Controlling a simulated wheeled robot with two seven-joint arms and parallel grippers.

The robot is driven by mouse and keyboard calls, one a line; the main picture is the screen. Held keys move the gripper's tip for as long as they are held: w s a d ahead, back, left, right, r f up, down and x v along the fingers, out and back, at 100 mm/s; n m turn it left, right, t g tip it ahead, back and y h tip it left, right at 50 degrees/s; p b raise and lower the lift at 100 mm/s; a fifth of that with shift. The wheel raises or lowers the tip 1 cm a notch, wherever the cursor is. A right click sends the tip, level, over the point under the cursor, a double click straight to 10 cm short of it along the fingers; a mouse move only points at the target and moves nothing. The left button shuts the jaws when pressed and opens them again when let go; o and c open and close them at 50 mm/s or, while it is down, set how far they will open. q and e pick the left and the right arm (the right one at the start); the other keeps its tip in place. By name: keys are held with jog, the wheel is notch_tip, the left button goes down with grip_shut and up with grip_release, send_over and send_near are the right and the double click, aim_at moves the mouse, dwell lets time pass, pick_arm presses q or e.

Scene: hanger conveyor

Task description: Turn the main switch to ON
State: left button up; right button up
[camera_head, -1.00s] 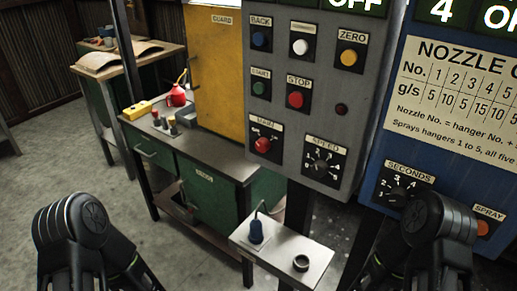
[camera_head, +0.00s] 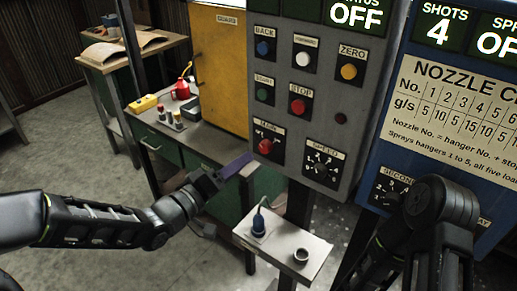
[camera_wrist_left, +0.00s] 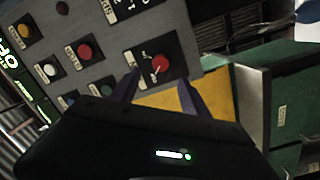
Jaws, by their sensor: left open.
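The main switch (camera_head: 265,146) is a red knob on a black plate at the lower left of the grey control panel (camera_head: 325,100). It also shows in the left wrist view (camera_wrist_left: 160,64), with a red pointer between printed position marks that I cannot read surely. My left gripper (camera_head: 238,166) is just below and left of the switch in the head view. In the left wrist view its two fingers (camera_wrist_left: 158,90) are open and empty, spread below the knob and apart from it. Of my right arm only links show; its gripper is out of view.
The stop button (camera_head: 298,106) and speed dial (camera_head: 322,163) are close to the switch. The status display (camera_head: 356,16) reads OFF.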

aim_at(262, 149)
pick_arm(q)
jog(key=p+x, duration=0.1)
jog(key=x, duration=0.7)
jog(key=shift+f, duration=0.1)
grip_shut()
dwell(0.6)
